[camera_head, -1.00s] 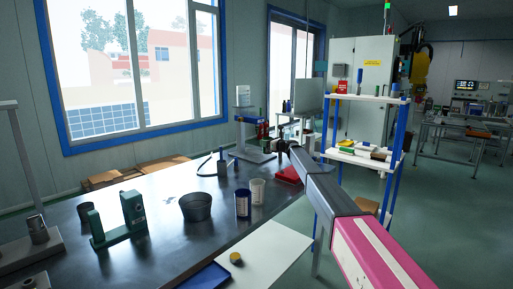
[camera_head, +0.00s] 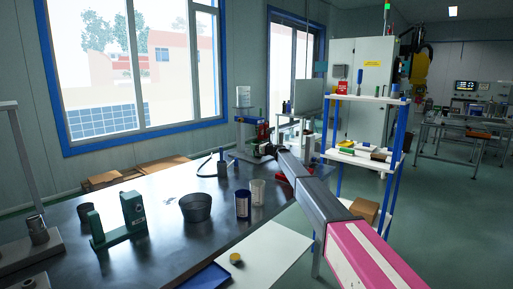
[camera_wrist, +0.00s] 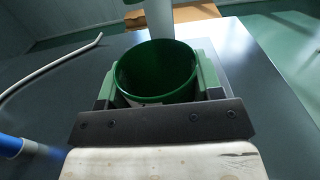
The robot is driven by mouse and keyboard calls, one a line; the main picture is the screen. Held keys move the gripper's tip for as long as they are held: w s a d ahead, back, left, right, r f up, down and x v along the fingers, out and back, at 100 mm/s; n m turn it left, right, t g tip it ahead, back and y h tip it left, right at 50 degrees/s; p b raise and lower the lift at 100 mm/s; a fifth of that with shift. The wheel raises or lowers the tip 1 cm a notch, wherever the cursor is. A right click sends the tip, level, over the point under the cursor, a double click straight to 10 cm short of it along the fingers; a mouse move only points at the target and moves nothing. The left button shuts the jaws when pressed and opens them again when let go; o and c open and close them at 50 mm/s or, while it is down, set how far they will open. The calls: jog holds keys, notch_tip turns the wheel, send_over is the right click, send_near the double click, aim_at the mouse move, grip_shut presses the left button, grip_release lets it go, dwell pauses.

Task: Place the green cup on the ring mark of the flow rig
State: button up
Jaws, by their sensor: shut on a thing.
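The green cup (camera_wrist: 155,75) is in the wrist view, its open rim facing the camera. My gripper (camera_wrist: 157,84) is shut on it, with one finger on each side of its wall. In the head view my gripper (camera_head: 263,150) is at the far end of the bench, in front of a stand with a pale upright (camera_head: 243,122), which looks like the flow rig. A pale column (camera_wrist: 160,18) rises just beyond the cup in the wrist view. The ring mark is not visible, and I cannot tell whether the cup's base touches anything.
On the bench (camera_head: 160,262) stand a dark bucket (camera_head: 196,208), a blue-and-white cup (camera_head: 243,204), a pale cup (camera_head: 258,192) and a green fixture (camera_head: 134,213). A hose (camera_wrist: 50,68) curves left of my gripper. A shelf rack (camera_head: 360,155) stands to the right.

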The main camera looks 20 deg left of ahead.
jog(key=shift+f, duration=0.15)
jog(key=o, duration=0.9)
jog(key=shift+s+d+r, duration=0.1)
jog(key=shift+d+r, duration=0.05)
jog(key=shift+r, duration=0.05)
jog(key=shift+v, duration=3.6)
